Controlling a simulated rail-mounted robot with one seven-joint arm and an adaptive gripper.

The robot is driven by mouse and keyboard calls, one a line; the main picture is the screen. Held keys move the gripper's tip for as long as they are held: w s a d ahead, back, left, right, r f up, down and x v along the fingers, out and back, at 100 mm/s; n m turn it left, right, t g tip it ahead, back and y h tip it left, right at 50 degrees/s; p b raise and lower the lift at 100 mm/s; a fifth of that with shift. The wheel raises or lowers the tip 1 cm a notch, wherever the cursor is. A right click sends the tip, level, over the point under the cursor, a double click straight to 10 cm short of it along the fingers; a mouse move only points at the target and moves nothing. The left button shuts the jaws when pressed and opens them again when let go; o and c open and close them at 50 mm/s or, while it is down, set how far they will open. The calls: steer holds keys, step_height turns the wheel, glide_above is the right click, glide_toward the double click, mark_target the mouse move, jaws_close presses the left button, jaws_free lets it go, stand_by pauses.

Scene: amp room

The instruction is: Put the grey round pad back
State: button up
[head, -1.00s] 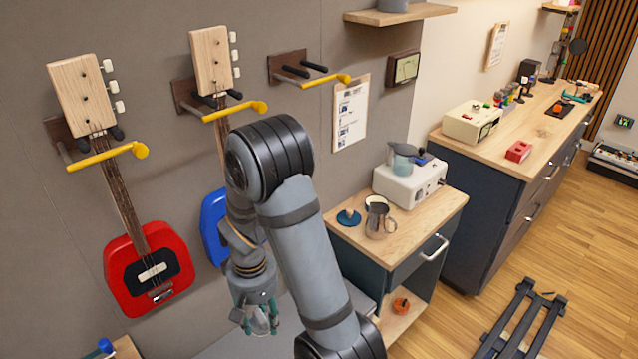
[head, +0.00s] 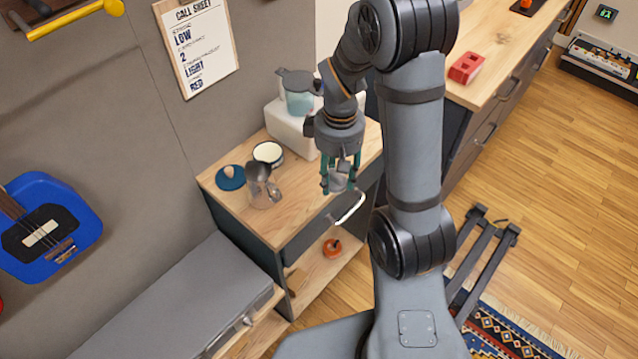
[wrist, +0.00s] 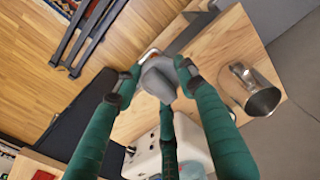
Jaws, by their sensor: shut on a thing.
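My gripper (head: 339,186) has green fingers and is shut on a small grey round thing, which looks like the grey round pad (head: 339,180). It points down above the front edge of the small wooden-topped cabinet (head: 300,215), near the drawer handle. In the wrist view the grey pad (wrist: 158,78) sits between the fingertips (wrist: 155,80), clear of the cabinet top as far as I can tell. The fingers hide part of it.
On the cabinet stand a metal pitcher (head: 263,190), a white cup (head: 268,154), a blue disc with a wooden knob (head: 230,177) and a white machine (head: 290,128). An orange thing (head: 332,247) lies on the lower shelf. A grey-topped bench (head: 165,310) is at the left.

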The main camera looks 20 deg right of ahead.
steer(key=shift+w+d+f+n, duration=0.2)
steer(key=shift+w+d+n, duration=0.05)
steer(key=shift+w+n, duration=0.05)
steer(key=p, duration=0.3)
glide_above(311, 183)
step_height(311, 183, down, 6)
steer(key=shift+f, duration=0.2)
step_height(311, 183, down, 4)
steer(key=shift+w+f+p, duration=0.1)
steer(key=shift+w+p, duration=0.05)
steer(key=shift+p, duration=0.6)
steer(key=shift+f, duration=0.15)
steer(key=o, duration=1.1)
steer(key=shift+o, duration=0.2)
